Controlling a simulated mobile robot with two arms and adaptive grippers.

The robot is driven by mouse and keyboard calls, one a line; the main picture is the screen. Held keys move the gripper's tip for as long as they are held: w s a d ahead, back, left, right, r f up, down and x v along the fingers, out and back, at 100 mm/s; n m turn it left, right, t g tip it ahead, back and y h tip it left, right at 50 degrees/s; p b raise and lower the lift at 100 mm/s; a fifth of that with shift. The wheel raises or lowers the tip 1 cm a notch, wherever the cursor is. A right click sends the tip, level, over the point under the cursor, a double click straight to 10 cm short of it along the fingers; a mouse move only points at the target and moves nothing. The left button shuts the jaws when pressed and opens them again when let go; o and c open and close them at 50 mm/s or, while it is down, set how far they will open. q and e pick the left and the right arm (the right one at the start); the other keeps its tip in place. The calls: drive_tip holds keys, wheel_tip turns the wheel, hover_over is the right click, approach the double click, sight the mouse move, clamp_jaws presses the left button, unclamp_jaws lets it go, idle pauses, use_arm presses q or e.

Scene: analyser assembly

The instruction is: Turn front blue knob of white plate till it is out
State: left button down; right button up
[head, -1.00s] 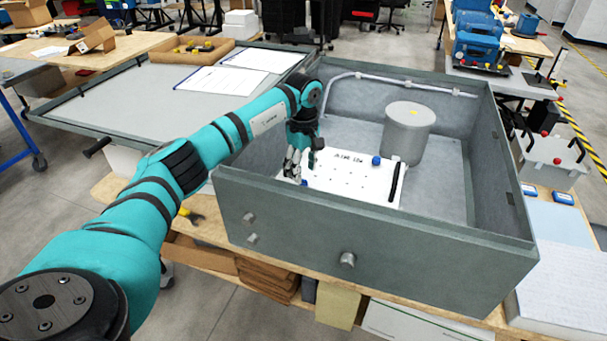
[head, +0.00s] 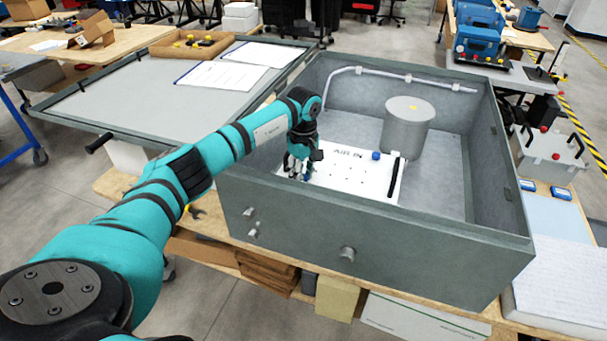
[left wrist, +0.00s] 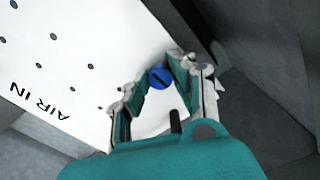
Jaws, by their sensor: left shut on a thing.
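The white plate (head: 345,178), marked "AIR IN", lies inside the grey box; it also shows in the left wrist view (left wrist: 60,75). Its front blue knob (left wrist: 158,77), with a dark slot across its top, sits near the plate's edge. My left gripper (left wrist: 153,82) is shut on this knob, with its fingers on either side of it. In the head view, my left gripper (head: 299,172) points down at the plate's front left and mostly hides the knob. A second blue knob (head: 376,156) sits at the plate's back right. My right gripper is not in view.
The grey box's walls (head: 370,235) rise around the plate, with the front left wall close to my gripper. A grey cylinder (head: 407,130) stands behind the plate, and a black bar (head: 393,178) lies along its right edge. The box floor at right is clear.

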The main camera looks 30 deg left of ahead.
use_arm(q)
drive_tip(key=shift+n, duration=0.3)
